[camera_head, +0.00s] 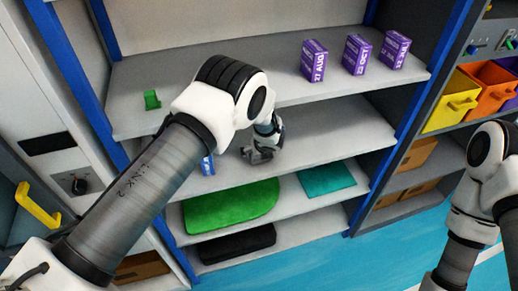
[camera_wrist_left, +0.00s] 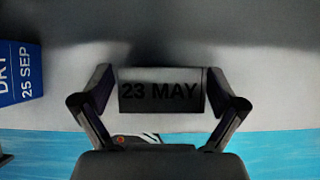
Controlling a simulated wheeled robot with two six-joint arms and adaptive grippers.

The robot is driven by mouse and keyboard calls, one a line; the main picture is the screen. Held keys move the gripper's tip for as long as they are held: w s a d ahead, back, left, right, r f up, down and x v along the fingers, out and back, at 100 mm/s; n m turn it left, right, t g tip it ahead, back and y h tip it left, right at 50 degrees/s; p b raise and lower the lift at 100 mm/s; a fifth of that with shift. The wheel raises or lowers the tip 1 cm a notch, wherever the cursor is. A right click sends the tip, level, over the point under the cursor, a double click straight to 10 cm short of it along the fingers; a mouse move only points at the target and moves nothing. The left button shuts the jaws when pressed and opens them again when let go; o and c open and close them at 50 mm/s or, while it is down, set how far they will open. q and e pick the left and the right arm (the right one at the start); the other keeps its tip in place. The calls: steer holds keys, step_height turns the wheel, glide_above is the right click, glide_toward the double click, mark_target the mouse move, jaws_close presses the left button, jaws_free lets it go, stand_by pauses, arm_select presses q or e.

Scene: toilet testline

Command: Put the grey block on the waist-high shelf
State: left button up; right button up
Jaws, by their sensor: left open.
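The grey block (camera_wrist_left: 160,91), marked "23 MAY", stands between the two fingers of my left gripper (camera_wrist_left: 160,95) in the left wrist view. The jaws are open around it, with the fingertips close to its two sides. I cannot tell whether they touch it. In the head view my left gripper (camera_head: 259,154) is over the middle shelf (camera_head: 325,132), below the shelf with the purple boxes. The grey block cannot be made out clearly there. My right arm shows at the right edge, but its gripper is out of view.
A blue box (camera_wrist_left: 16,75) marked "25 SEP" stands left of the grey block; it also shows in the head view (camera_head: 207,166). The upper shelf (camera_head: 285,91) holds purple boxes (camera_head: 357,54) and a green piece (camera_head: 152,99). Blue uprights flank the shelves.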

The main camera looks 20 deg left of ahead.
arm_select(q)
steer(key=shift+w+a+f, duration=0.1)
steer(key=shift+w+f, duration=0.1)
steer(key=shift+w, duration=0.05)
steer(key=shift+r, duration=0.15)
steer(key=b+v, duration=0.1)
steer(key=v, duration=0.6)
steer(key=shift+b, duration=0.4)
arm_select(e)
steer(key=shift+w+a+f, duration=0.1)
steer(key=shift+w+f, duration=0.1)
steer(key=shift+f, duration=0.75)
